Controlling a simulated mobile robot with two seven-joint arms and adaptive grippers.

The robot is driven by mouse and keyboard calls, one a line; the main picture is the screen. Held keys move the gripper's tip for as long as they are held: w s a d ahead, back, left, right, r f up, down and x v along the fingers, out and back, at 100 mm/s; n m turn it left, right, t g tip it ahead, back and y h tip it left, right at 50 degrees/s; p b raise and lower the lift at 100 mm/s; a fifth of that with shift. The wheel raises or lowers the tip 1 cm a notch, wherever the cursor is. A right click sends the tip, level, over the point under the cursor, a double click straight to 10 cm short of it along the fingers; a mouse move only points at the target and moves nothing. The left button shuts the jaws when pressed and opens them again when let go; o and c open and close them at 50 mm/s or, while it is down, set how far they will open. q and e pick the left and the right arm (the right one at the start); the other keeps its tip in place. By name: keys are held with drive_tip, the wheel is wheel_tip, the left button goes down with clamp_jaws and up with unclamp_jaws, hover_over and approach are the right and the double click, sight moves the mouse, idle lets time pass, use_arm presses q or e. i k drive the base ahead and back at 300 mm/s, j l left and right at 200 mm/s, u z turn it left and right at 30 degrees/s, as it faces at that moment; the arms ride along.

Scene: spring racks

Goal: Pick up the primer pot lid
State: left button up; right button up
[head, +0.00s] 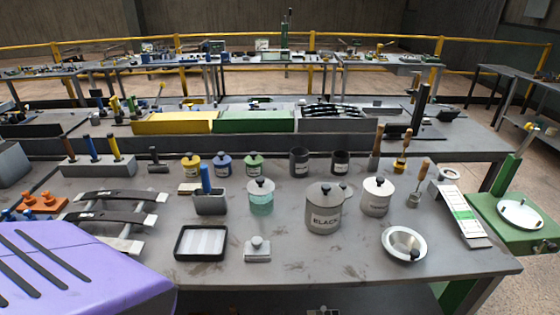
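A light grey pot (375,206) stands on the bench right of centre. Its label is too small to read surely, but it may be the primer pot. A pale lid (378,187) with a black knob sits on top of it. To its left stands a larger grey pot labelled BLACK (323,215), with a handle and its own black-knobbed lid (324,192). Further left is a green-tinted glass jar (261,205) with a black knob on top. Neither of my grippers is in view.
A metal bowl (404,245) lies in front of the light grey pot. Dark cups (340,162) stand behind. A black-rimmed tray (201,243) and a purple block (85,270) are at left. The bench front between bowl and small grey block (257,250) is clear.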

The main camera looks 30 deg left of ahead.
sight(349, 192)
drive_tip(key=i+u, duration=0.55)
drive_tip(key=u, duration=0.2)
drive_tip(key=i+l+u, duration=0.1)
drive_tip(key=i+u, duration=0.25)
drive_tip(key=k, duration=0.05)
